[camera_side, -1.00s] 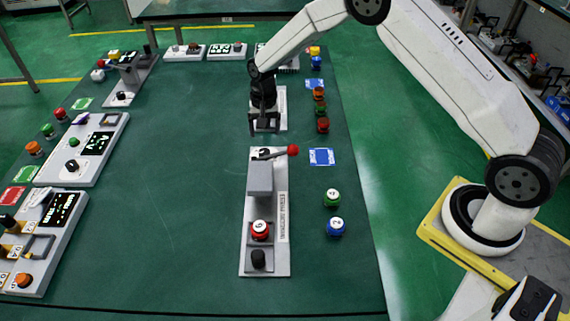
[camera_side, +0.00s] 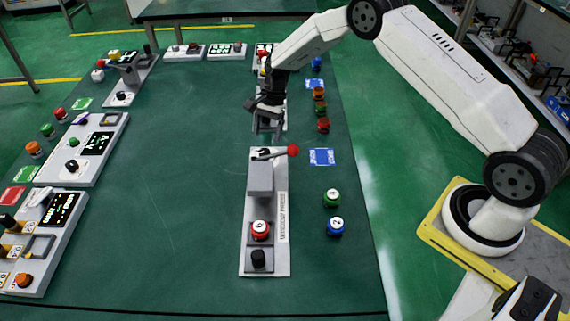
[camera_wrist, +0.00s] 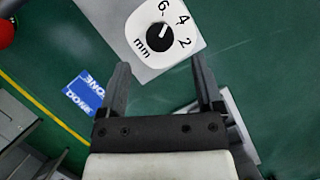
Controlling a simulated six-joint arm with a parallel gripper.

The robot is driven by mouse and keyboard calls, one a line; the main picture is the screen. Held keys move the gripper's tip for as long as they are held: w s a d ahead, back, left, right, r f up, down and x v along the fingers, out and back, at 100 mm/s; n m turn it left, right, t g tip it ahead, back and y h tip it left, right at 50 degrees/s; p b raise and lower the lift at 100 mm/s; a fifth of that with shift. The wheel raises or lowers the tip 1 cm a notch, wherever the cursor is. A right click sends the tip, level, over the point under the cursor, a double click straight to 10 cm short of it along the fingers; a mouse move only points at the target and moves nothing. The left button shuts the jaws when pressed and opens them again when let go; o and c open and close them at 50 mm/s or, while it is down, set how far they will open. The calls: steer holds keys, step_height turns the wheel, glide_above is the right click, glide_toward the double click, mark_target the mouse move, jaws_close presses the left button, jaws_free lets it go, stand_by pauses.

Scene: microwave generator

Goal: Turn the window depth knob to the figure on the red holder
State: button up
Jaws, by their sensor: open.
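The window depth knob (camera_wrist: 157,40) is a black knob with a white line on a white dial marked 2, 4, 6 and mm. Its line points up and right, seemingly near 4. In the side view the dial (camera_side: 265,153) is at the far end of the grey press unit. The red holder (camera_side: 260,231) sits at the unit's near part; its figure looks like 6. My gripper (camera_wrist: 160,72) is open and empty, its fingers below the knob in the wrist view, apart from it. In the side view my gripper (camera_side: 267,128) hangs just beyond the dial.
A red-balled lever (camera_side: 293,150) sticks out right beside the dial. A blue card (camera_side: 321,157) lies to the right. Green (camera_side: 331,197) and blue (camera_side: 335,227) numbered holders stand nearer.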

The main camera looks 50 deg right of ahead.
mark_target(264, 151)
steer(key=shift+x, duration=3)
